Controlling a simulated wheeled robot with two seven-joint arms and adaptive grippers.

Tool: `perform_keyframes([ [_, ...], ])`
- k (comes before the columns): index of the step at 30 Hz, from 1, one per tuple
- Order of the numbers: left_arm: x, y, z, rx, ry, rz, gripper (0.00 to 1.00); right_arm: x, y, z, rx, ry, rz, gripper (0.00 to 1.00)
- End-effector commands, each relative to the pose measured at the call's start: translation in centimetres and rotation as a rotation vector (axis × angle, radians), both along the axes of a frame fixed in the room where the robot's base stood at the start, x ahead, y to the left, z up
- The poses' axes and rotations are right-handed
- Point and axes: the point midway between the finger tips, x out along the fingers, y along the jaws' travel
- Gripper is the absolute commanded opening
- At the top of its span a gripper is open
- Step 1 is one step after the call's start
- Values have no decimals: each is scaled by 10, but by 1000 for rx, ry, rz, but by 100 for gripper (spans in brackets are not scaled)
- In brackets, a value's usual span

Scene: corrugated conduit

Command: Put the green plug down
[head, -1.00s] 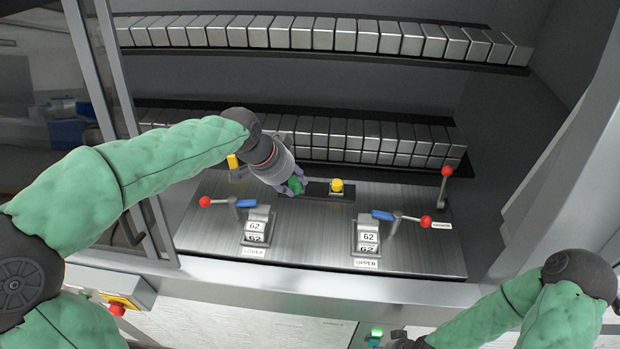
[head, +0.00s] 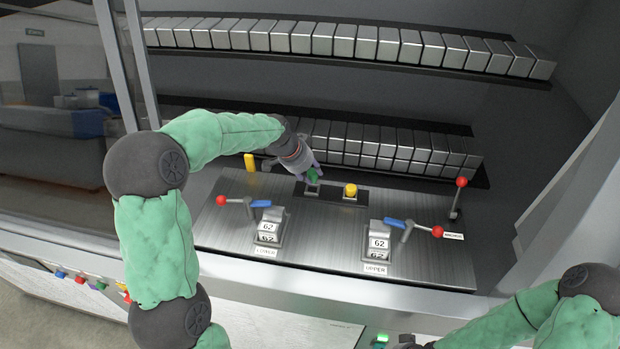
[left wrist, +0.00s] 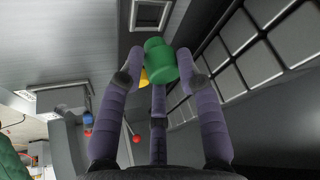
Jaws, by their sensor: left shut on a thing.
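The green plug (head: 312,176) is held in my left gripper (head: 310,172) at the left end of a black strip (head: 331,196) on the steel panel. In the left wrist view the green plug (left wrist: 161,62) sits between the purple fingers of my left gripper (left wrist: 160,70). A square, light-rimmed socket (left wrist: 150,14) shows beyond it, apart from the plug in the picture. I cannot tell the plug's height above the strip. My right gripper (head: 407,342) is at the bottom edge, mostly cut off, its fingers unclear.
A yellow plug (head: 350,190) stands at the strip's right end. Two red-and-blue levers (head: 240,202) (head: 412,228) and number counters (head: 269,227) (head: 378,240) stand nearer the front. A red-knobbed lever (head: 459,196) is at right. Rows of metal blocks (head: 390,148) line the back.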

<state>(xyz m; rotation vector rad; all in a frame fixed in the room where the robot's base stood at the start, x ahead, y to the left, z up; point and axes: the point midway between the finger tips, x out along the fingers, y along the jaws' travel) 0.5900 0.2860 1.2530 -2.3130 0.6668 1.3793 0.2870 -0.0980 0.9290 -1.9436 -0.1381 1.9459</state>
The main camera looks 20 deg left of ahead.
Motion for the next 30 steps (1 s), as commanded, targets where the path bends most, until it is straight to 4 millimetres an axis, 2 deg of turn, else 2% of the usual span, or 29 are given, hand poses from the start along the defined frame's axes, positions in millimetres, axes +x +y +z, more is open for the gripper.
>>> perform_keyframes([
  [4, 6, 2, -9, -1, 3, 1, 6, 0, 0, 2, 0, 0, 0, 46],
  [11, 5, 2, -36, 0, 1, 1, 6, 0, 0, 3, 0, 0, 0, 46],
  [30, 5, 2, -47, 1, -1, 0, 6, 0, 0, -9, 0, 0, 0, 46],
])
